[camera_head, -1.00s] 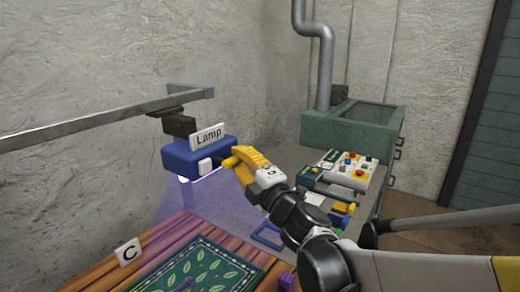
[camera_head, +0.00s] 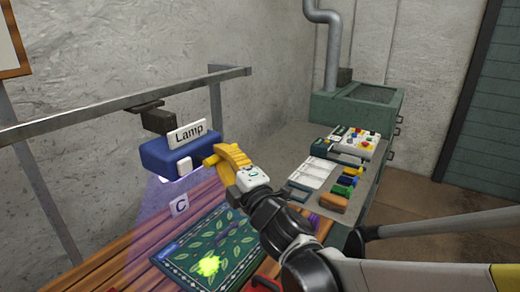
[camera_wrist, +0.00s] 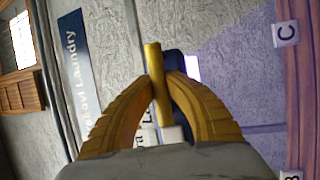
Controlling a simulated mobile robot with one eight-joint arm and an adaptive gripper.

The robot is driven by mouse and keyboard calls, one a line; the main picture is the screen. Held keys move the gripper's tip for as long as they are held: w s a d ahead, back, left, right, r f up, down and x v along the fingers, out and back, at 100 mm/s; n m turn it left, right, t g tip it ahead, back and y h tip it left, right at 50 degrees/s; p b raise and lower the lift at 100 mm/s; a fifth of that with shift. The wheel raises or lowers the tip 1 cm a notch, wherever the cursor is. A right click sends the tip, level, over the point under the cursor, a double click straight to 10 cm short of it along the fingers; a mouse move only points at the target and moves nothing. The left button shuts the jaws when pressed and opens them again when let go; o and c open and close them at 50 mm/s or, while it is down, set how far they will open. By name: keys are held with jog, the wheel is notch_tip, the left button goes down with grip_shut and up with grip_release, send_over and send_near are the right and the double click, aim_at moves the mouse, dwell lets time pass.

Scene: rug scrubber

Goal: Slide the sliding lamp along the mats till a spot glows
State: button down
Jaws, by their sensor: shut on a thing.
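The sliding lamp (camera_head: 160,157) is a blue box with a "Lamp" sign, hanging from a metal rail (camera_head: 95,110). My gripper (camera_head: 212,158) is shut on the lamp's yellow handle, which shows between the yellow fingers in the wrist view (camera_wrist: 154,62). The lamp casts violet light down onto the wooden slats beside sign C (camera_head: 179,205). A green leaf-patterned mat (camera_head: 225,222) lies on the slats, lower right of the lamp. A bright yellow-green spot (camera_head: 209,265) glows on the mat. Part of the mat is hidden behind my arm.
A bench with a control panel (camera_head: 352,143) and several coloured blocks (camera_head: 346,180) stands to the right, before a green cabinet (camera_head: 352,112). A rail post (camera_head: 45,200) stands at the left. A red object (camera_head: 266,284) shows at the lower edge.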

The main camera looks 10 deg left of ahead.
jog(key=shift+s+a, duration=0.15)
jog(key=shift+s, duration=0.15)
jog(key=c, duration=1.4)
grip_release()
jog(key=v, duration=1.2)
jog(key=shift+r, duration=0.1)
